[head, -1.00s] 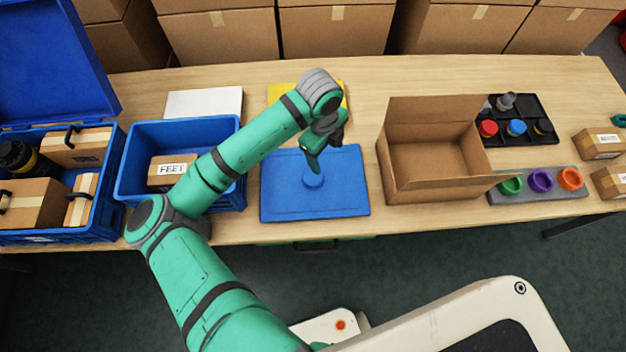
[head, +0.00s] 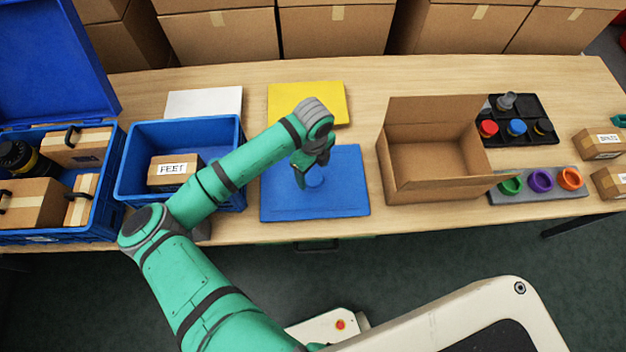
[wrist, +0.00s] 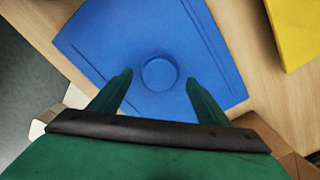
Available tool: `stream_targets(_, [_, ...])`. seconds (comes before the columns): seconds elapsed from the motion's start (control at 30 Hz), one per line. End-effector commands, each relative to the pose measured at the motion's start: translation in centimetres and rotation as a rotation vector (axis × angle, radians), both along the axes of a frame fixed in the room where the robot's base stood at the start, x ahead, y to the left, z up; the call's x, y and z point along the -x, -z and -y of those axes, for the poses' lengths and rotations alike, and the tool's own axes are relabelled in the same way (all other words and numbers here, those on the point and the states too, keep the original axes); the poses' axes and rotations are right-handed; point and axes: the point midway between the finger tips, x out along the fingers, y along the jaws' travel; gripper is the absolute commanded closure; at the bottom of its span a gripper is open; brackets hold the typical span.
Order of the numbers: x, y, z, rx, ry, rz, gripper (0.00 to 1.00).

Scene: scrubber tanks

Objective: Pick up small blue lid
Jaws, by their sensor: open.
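The small blue lid (head: 316,179) is a round disc on the blue mat (head: 340,205), of nearly the same blue. In the wrist view the lid (wrist: 160,73) lies just beyond and between the fingertips, with clear gaps on both sides. My gripper (head: 301,180) is open and empty, pointing down over the mat. In the wrist view my gripper (wrist: 158,79) shows its two green fingers apart. In the head view the gripper partly covers the lid's left side. I cannot tell how high the fingertips are above the mat.
A blue crate (head: 228,192) with a box marked FEET (head: 172,171) stands left of the mat. An open cardboard box (head: 435,185) stands right of it. A yellow mat (head: 330,103) lies behind. Black and grey trays with coloured caps are farther right.

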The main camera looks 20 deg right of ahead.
Motion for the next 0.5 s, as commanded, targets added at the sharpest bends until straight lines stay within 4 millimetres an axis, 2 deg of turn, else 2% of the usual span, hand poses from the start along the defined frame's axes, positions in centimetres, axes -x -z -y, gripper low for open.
stream_targets(0.1, [0.1,1.7,-0.1,0.000,0.000,-0.001,0.30])
stream_targets(0.2, [0.0,2.5,-0.1,0.000,0.001,0.000,0.30])
stream_targets(0.4, [0.0,2.6,-0.1,0.000,0.001,0.000,0.30])
stream_targets(0.47, [0.0,2.6,-0.1,0.000,0.001,0.000,0.42])
stream_targets(0.5, [0.0,2.6,0.0,0.000,0.001,0.000,0.52])
